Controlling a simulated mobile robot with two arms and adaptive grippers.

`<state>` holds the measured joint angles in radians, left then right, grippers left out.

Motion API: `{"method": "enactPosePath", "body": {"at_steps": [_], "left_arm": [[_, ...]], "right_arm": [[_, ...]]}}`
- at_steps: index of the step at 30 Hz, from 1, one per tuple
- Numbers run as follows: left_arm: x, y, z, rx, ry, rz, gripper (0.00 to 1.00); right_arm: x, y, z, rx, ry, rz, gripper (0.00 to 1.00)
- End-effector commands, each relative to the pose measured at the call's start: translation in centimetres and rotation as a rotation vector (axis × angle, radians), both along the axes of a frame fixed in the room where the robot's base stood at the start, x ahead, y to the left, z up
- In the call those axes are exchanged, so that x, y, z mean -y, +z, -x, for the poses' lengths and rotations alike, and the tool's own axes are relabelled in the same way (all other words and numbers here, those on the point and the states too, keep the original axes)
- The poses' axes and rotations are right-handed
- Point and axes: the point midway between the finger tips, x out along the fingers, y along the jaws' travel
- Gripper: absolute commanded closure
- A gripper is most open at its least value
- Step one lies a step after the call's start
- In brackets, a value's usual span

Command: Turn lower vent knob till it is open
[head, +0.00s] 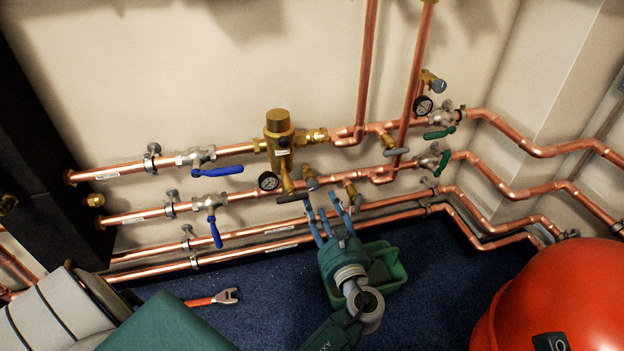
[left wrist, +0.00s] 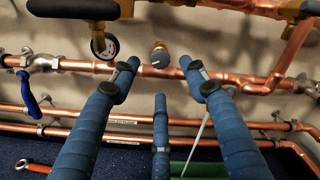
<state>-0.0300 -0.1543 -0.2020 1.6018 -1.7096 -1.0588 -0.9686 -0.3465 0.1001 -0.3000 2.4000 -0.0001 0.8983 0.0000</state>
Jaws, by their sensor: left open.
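The lower vent knob (head: 312,184) is a small grey round knob on a brass stub at the lower copper pipe, right of a pressure gauge (head: 268,181). In the left wrist view the knob (left wrist: 160,60) faces me, just beyond and between the fingertips. My left gripper (head: 335,207) has blue fingers, spread open and empty, below and right of the knob in the head view. No finger visibly touches it. A similar grey knob (head: 438,86) sits higher at the right. My right gripper is not in view.
Blue lever handles (head: 217,171) are at the left and green ones (head: 439,133) at the right. Dark bar handles (head: 292,198) stick out near the knob.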

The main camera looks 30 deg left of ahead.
Motion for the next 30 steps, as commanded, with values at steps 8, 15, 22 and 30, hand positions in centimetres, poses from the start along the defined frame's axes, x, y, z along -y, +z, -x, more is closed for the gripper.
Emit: {"method": "enactPosePath", "body": {"at_steps": [8, 15, 22, 30], "left_arm": [[-4.1, -0.2, -3.5, 0.006, 0.002, 0.000, 0.55], [-6.6, -0.1, -5.6, 0.005, 0.001, 0.002, 0.55], [-7.2, 0.0, -6.2, 0.005, 0.000, 0.004, 0.55], [-7.2, 0.0, -6.2, 0.005, 0.000, 0.004, 0.73]], "right_arm": [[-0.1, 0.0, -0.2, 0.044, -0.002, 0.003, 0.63], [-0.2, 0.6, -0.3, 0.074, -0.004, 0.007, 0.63], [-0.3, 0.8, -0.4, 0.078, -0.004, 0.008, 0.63], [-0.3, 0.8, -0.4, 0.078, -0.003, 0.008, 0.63]]}}
